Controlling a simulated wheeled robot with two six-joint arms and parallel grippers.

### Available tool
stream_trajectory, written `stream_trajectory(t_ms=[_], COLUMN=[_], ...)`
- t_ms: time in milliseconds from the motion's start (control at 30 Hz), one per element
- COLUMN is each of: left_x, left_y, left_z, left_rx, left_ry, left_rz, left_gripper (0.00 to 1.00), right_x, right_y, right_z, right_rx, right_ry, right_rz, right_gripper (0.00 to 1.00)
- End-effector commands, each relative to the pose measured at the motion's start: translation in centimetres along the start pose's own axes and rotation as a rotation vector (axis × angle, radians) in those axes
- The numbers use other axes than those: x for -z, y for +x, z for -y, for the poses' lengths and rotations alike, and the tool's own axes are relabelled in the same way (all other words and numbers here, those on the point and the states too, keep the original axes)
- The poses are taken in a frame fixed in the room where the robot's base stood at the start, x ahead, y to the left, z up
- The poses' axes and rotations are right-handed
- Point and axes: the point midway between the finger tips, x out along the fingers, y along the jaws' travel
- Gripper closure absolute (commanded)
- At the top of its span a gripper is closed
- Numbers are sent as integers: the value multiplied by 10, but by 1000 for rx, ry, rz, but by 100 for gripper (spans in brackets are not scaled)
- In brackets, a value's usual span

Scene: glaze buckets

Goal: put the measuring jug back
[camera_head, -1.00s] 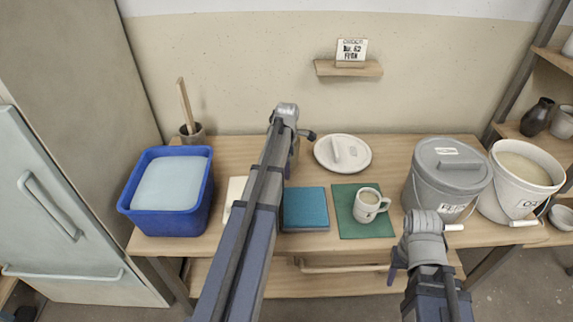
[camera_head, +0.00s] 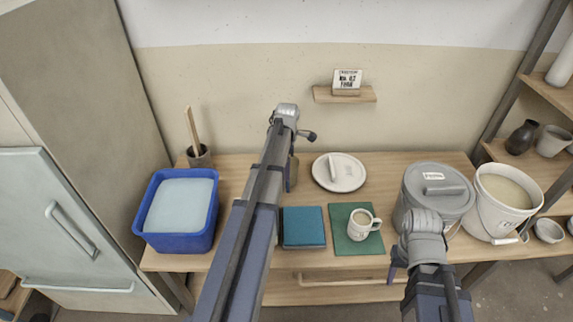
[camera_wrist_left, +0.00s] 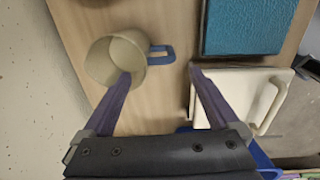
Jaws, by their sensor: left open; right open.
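In the left wrist view a beige jug-like cup (camera_wrist_left: 112,62) with a blue handle (camera_wrist_left: 160,54) stands on the wooden table. My left gripper (camera_wrist_left: 161,74) is open. One finger overlaps the cup's edge in the picture and the other is beyond the handle, which shows between the fingertips. Whether they touch the cup I cannot tell. In the head view my left arm covers most of that spot. My right gripper (camera_head: 397,265) is open and empty in front of the lidded grey bucket; its fingers are partly hidden by my wrist.
A blue tub (camera_head: 180,241) stands at the table's left, near a pot holding a stick (camera_head: 199,156).

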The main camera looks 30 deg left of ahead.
Motion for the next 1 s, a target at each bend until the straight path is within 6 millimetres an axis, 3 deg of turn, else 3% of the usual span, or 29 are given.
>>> stream_trajectory(t_ms=[100, 400, 533, 667, 800, 1000], left_x=[0, 0, -16, -63, -117, -158], left_y=[-13, -12, -13, -17, -23, -31], left_z=[0, 0, 17, 72, 157, 269], left_rx=[0, 0, 4, 18, 43, 84], left_ry=[0, 1, 99, 451, 1004, 1760], left_rz=[0, 0, -2, -8, -14, -17], left_gripper=[5, 5, 5, 5, 5, 5], right_x=[-1, -1, -1, -1, -1, -1], right_y=[-12, -12, -12, -12, -12, -12], right_z=[-1, -1, -1, -1, -1, -1], right_rx=[0, 0, 0, 0, 0, 0], right_ry=[0, 0, 0, 0, 0, 0], right_rz=[0, 0, 0, 0, 0, 0], right_gripper=[50, 50, 50, 50, 50, 50])
